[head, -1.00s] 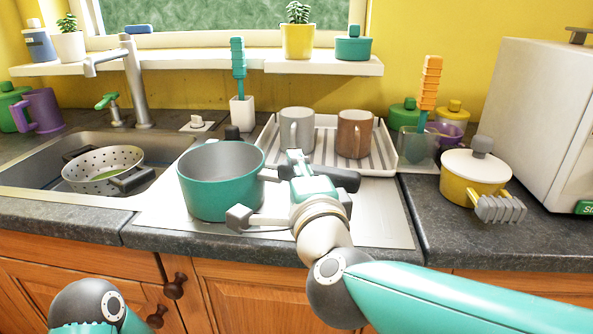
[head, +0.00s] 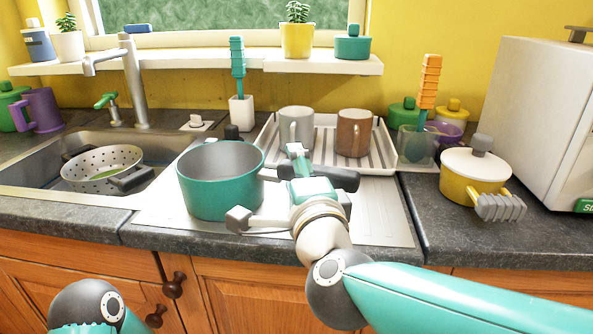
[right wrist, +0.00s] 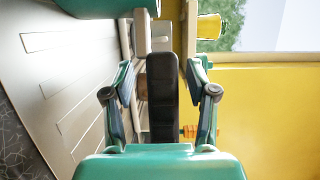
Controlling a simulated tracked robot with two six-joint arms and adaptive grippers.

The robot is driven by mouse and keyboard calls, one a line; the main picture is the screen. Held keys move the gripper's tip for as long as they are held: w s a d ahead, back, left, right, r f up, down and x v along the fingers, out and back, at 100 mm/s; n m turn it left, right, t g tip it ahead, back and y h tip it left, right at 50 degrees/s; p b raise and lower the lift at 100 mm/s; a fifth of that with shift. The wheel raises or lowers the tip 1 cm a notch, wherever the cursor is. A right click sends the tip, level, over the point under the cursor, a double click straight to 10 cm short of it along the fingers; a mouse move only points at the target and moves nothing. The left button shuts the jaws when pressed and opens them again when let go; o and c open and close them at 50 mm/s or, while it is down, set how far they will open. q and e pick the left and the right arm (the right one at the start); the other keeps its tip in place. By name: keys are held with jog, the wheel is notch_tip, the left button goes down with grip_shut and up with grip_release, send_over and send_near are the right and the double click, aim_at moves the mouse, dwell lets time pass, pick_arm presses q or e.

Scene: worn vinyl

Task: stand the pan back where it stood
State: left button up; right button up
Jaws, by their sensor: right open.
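The pan (head: 218,190) is teal with a grey inside and a long black handle (head: 345,179) pointing right. It stands upright on the pale metal drainboard (head: 375,222), left of the dish rack. My right gripper (head: 267,186) is open, with its fingers spread on either side of the handle. In the right wrist view the black handle (right wrist: 163,110) runs between the two fingers, with a gap on each side. Part of the handle is hidden behind the gripper in the head view. Only a link of my left arm shows at the lower left.
The white dish rack (head: 388,160) holds a grey mug (head: 296,125) and a brown mug (head: 354,135) just behind the handle. The sink (head: 40,185) with a colander (head: 100,168) lies left. A yellow lidded pot (head: 470,187) stands right.

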dwell(0.4)
jog(key=shift+s+d+r, duration=0.1)
jog(key=shift+s, duration=0.4)
jog(key=shift+v, duration=3.5)
notch_tip(320, 180, up, 10)
